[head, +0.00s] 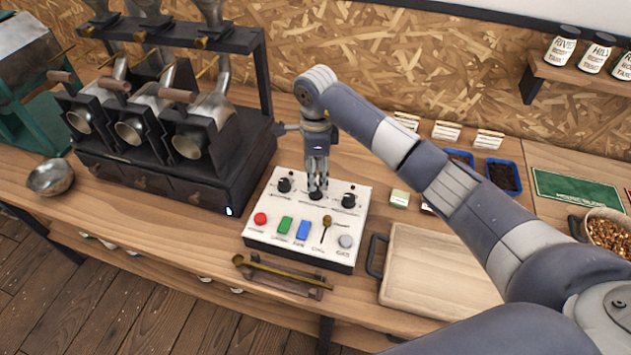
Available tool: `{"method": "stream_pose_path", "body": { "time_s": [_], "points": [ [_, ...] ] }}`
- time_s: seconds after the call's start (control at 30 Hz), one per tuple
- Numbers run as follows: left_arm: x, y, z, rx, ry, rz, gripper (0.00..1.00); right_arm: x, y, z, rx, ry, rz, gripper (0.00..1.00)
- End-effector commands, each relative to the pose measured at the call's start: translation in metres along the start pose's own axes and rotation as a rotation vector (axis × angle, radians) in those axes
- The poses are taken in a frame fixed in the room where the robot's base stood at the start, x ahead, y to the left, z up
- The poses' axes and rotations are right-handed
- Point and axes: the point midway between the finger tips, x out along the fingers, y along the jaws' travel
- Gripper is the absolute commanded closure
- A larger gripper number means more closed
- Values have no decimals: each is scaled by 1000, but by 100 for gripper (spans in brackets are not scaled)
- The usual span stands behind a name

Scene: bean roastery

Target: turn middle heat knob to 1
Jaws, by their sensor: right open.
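The white control box (282,236) stands on the wooden counter and has a row of three black knobs along its back. The middle heat knob (316,196) is mostly hidden by my right gripper (317,184). That gripper points down with its fingers open, right over or around this knob; whether they touch it I cannot tell. The left knob (285,186) and the right knob (348,201) are in plain view. The knob's setting and the scale marks are too small or covered to read. My left gripper is not in view.
The box's front carries a red button (260,219), green and blue switches, a small lever (326,224) and a grey button (345,241). A black roaster (180,170) stands left. A wooden tray (435,275) lies right, with a brass scoop (281,271) in front.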

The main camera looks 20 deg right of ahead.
Motion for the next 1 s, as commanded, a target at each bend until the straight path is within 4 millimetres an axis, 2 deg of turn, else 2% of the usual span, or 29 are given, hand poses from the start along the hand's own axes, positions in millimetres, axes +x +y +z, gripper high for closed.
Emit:
{"method": "stream_pose_path", "body": {
  "time_s": [0.1, 0.3, 0.47, 0.7, 0.9, 1.0],
  "points": [
    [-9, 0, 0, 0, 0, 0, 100, 21, 1, 1, 1, -2, 4, 52],
    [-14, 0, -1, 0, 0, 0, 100, 47, 0, 1, 0, -3, 1, 52],
    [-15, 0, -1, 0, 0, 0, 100, 55, 0, 1, 1, -2, 0, 52],
    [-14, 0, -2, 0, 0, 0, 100, 56, 0, 1, 0, -2, -1, 52],
    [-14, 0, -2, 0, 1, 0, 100, 56, 0, 1, 0, -2, -1, 97],
    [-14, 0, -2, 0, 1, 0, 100, 56, 0, 0, 0, -2, 0, 97]
  ]
}}
